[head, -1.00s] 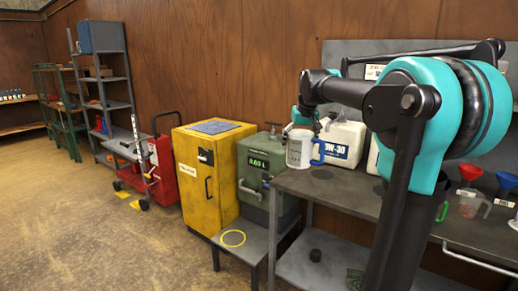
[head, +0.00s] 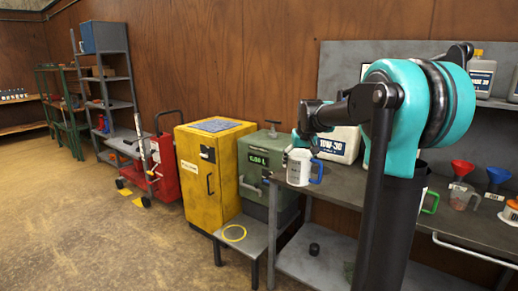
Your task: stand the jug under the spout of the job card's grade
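The jug (head: 298,170) is white with dark marks and a blue handle, and it looks upright. My gripper (head: 296,154) is at its upper left side and appears shut on it; the arm partly hides the fingers. The jug shows in front of the left end of the workbench (head: 335,187); I cannot tell whether it touches the top. A green dispenser (head: 256,160) with a small lit display stands to its left. I cannot read a job card.
A white container (head: 338,144) marked like 10W-30 stands behind the jug. Red funnel (head: 462,167) and blue funnel (head: 497,175) stand at the bench's right. A yellow cabinet (head: 210,170) adjoins the dispenser's left. The floor (head: 100,230) at front left is clear.

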